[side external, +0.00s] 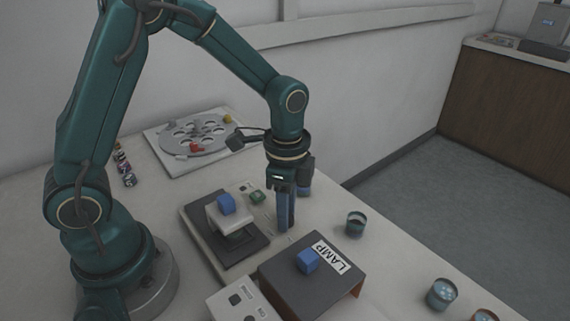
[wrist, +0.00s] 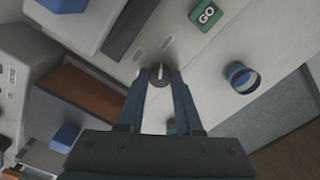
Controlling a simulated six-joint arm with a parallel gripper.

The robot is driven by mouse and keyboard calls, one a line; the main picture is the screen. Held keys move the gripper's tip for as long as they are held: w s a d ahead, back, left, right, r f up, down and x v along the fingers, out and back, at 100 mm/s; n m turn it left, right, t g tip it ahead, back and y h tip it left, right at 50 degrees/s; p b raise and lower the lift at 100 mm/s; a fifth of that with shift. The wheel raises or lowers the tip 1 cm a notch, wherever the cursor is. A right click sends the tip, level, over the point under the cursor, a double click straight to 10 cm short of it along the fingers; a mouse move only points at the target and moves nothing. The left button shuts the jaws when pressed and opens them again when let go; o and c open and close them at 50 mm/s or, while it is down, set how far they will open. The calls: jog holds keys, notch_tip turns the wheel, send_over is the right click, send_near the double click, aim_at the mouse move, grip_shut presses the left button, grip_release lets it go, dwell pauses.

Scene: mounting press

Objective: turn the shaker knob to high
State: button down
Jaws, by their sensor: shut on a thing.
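My gripper (wrist: 160,80) is shut on the shaker knob (wrist: 158,73), a small dark round knob with a pale pointer line. In the wrist view the knob sits between the two fingertips, and its pointer runs roughly up and down the picture. It stands on a pale panel, with short light marks near it that are too small to read. A green GO button (wrist: 207,14) is on the same panel. In the side external view my gripper (side external: 285,226) points straight down onto the panel's right part, and its fingers hide the knob.
A press with a blue block (side external: 226,204) stands left of my gripper. A dark LAMP box (side external: 290,275) with a blue cube (side external: 307,260) is in front. A jar (side external: 355,223) stands to the right. A round carousel (side external: 193,136) lies behind. A pale control box (side external: 240,300) is at front.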

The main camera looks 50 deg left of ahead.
jog(key=shift+m, duration=0.4)
jog(key=c, duration=0.6)
grip_release()
jog(key=shift+r, duration=2.6)
jog(key=shift+r, duration=0.1)
